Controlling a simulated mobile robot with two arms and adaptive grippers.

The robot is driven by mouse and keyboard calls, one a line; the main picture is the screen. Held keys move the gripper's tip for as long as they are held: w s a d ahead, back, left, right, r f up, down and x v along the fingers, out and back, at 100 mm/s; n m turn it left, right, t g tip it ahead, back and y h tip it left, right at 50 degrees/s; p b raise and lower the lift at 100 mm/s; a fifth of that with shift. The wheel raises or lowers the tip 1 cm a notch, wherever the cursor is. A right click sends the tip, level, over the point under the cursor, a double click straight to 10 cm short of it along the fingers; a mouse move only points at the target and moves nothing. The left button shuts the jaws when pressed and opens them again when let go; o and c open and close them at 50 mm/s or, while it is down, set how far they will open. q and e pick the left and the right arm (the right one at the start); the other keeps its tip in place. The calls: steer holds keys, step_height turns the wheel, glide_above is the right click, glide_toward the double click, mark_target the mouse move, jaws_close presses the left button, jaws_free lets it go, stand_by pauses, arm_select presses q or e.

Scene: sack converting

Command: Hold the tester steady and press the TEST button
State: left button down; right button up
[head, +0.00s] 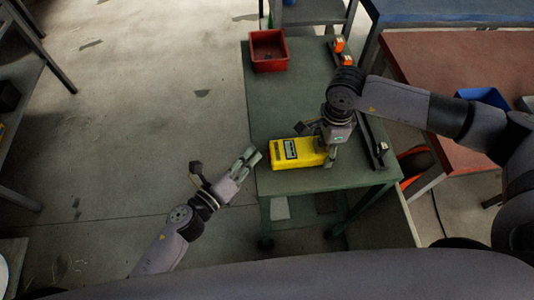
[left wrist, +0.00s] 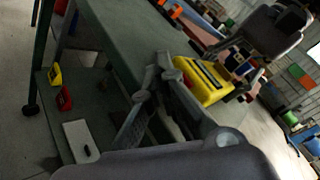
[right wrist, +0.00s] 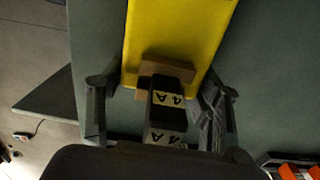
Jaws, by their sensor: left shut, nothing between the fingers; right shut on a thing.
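The yellow tester (head: 312,152) lies flat on the green table (head: 290,105) near its front left edge, with a dark-framed panel on its face. My right gripper (head: 331,158) is shut on the tester's right end. In the right wrist view, the tester's yellow body (right wrist: 178,30) runs up between the two fingers. My left gripper (head: 250,157) is shut and empty, just left of the tester by the table's edge. The left wrist view shows the tester (left wrist: 203,82) right beside its fingers.
A red bin (head: 268,62) stands at the table's far left corner. Orange-and-black items (head: 346,60) and a black rail (head: 375,145) lie along its right side. A red-topped table (head: 445,60) with a blue bin (head: 482,97) is to the right. The tabletop's middle is clear.

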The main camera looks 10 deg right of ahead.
arm_select(q)
steer(key=shift+d, duration=0.1)
steer(key=shift+d, duration=0.35)
steer(key=shift+d, duration=0.5)
stand_by(1.1)
steer(key=shift+a, duration=0.9)
steer(key=shift+a, duration=0.15)
steer(key=a, duration=0.4)
steer(key=shift+a, duration=0.4)
stand_by(1.4)
